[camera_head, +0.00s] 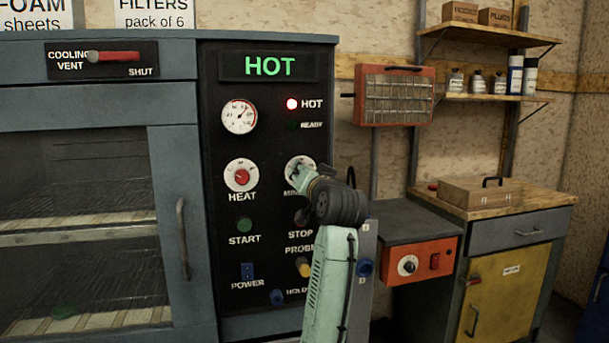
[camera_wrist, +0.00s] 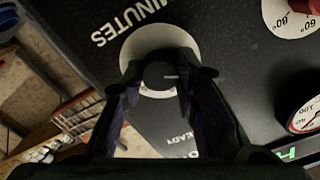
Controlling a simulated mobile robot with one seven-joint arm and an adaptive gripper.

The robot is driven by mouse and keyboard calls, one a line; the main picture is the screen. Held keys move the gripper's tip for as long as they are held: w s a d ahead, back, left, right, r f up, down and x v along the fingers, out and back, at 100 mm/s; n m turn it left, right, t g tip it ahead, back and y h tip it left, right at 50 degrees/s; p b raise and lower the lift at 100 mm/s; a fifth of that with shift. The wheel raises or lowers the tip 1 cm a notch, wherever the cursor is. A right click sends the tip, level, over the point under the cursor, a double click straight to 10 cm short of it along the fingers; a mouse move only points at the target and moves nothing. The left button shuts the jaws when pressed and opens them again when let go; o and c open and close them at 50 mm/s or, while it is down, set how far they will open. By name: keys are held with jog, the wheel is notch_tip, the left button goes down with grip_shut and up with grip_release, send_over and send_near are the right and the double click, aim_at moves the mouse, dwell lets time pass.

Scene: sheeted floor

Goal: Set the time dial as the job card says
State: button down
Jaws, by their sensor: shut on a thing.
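The time dial, labelled MINUTES, has a white round face (camera_head: 297,161) on the black control panel, right of the heat dial (camera_head: 241,175). My gripper (camera_head: 300,172) is at this dial, and my arm covers much of it and its label. In the wrist view the white face (camera_wrist: 150,42) surrounds a dark knob (camera_wrist: 160,74), and my gripper (camera_wrist: 158,82) is shut on the knob, one finger on each side. A short pale pointer mark shows on the knob, towards the right of the picture. The dial's numbers cannot be read. No job card is legible in either view.
The READY lamp (camera_head: 292,125) is dark. START (camera_head: 244,225) and POWER (camera_head: 247,271) sit lower left. An oven door with a handle (camera_head: 183,238) stands left; a workbench (camera_head: 497,197) stands right.

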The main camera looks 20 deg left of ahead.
jog(key=shift+f, duration=0.1)
dwell(0.3)
jog(key=c, duration=1.2)
grip_release()
jog(key=shift+c, duration=0.2)
jog(key=v, duration=1.2)
